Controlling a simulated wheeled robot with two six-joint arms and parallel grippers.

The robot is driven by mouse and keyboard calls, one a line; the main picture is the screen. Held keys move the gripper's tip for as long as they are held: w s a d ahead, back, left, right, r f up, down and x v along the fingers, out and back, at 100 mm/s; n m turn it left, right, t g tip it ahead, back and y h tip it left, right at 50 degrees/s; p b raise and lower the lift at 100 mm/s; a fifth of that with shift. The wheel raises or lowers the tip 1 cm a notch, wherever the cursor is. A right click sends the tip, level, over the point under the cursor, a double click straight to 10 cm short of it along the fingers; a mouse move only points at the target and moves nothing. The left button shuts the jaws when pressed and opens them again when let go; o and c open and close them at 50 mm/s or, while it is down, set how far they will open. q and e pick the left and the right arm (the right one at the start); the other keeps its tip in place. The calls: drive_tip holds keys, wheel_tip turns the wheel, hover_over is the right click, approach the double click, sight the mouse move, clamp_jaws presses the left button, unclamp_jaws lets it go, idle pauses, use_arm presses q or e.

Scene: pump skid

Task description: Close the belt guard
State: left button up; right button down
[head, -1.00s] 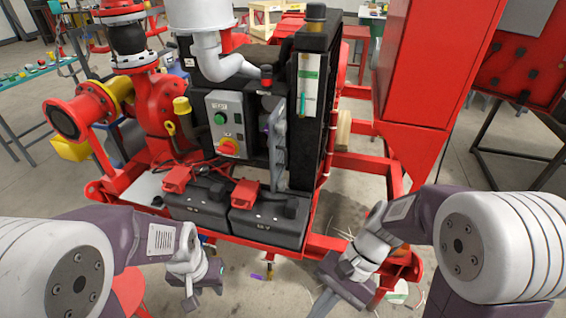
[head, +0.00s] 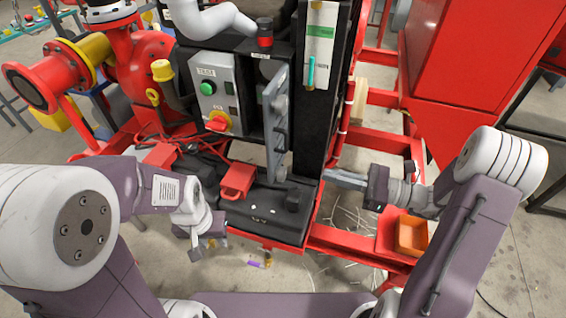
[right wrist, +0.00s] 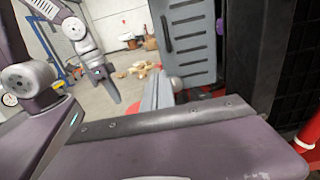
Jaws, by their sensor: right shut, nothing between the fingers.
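A grey slotted panel (head: 276,122), which looks like the belt guard, stands swung out from the black housing (head: 318,120) and is seen nearly edge-on. In the right wrist view its slotted face and dark handle show on the panel (right wrist: 188,40), with a purple knob (right wrist: 220,27) by its edge. My right gripper (head: 328,177) is shut and empty, pointing left, low beside the housing and to the right of the panel. In the right wrist view its fingers (right wrist: 157,92) appear close below the panel; contact cannot be told. My left gripper (head: 195,252) hangs low at the front left; its jaws are unclear.
A grey control box (head: 217,103) with a green button stands left of the panel. Black battery boxes (head: 265,215) with red clamps (head: 237,180) lie below it. A red frame rail (head: 355,245) carries an orange bin (head: 411,236). A large red cabinet (head: 470,75) stands at right.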

sight(272, 160)
drive_tip(key=x, duration=1.3)
drive_tip(key=shift+w+a, duration=0.15)
drive_tip(key=shift+a, duration=0.05)
